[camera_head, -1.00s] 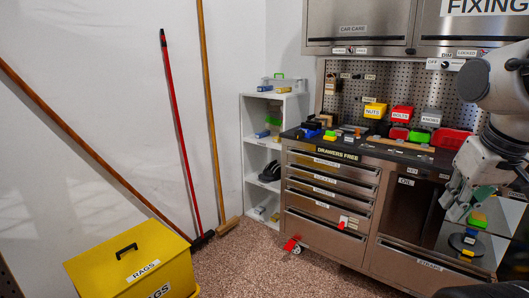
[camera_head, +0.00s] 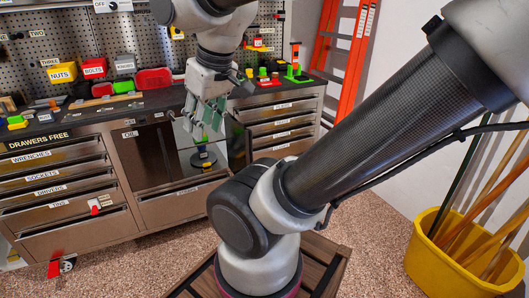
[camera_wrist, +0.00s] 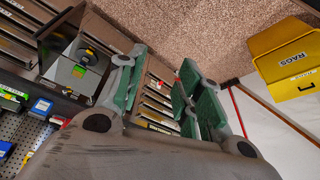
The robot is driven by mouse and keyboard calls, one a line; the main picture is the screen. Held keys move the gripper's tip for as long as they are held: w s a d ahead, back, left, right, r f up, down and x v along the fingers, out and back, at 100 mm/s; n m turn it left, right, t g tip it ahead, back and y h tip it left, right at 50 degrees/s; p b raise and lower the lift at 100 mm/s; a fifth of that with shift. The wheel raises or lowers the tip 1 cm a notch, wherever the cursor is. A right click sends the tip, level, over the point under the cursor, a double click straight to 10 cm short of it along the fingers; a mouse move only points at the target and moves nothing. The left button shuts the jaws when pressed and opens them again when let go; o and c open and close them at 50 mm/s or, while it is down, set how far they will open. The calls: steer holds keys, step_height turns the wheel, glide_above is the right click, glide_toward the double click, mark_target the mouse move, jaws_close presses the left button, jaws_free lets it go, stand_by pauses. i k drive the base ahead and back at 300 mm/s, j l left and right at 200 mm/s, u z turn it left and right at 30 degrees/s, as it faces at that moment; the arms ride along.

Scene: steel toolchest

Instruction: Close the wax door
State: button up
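The steel toolchest (camera_head: 62,196) has a cupboard section below its worktop, right of the drawers. A door marked OIL (camera_head: 155,158) covers its left part. Right of it is an open bay holding a black round item (camera_head: 203,160) with yellow and green on it. A dark upright panel (camera_head: 238,140) at the bay's right looks like the wax door standing open; I cannot read a wax label. It seems to show in the wrist view (camera_wrist: 60,38) too. My gripper (camera_head: 207,126) hangs in front of the bay's upper part. Its green-padded fingers (camera_wrist: 162,90) are apart, with nothing between them.
An orange ladder (camera_head: 345,60) stands behind at the right. A yellow bucket (camera_head: 425,252) with poles stands on the floor. A yellow rags box (camera_wrist: 285,65) shows in the wrist view.

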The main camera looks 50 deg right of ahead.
mark_target(238, 143)
steer(key=l+z, duration=0.25)
steer(key=i+l+z, duration=0.3)
steer(key=l+z, duration=0.25)
steer(key=l, duration=0.2)
steer(key=i+l, duration=0.25)
steer(key=l, duration=0.2)
steer(key=i+l+z, duration=0.1)
steer(key=i+l, duration=0.15)
steer(key=l, duration=0.2)
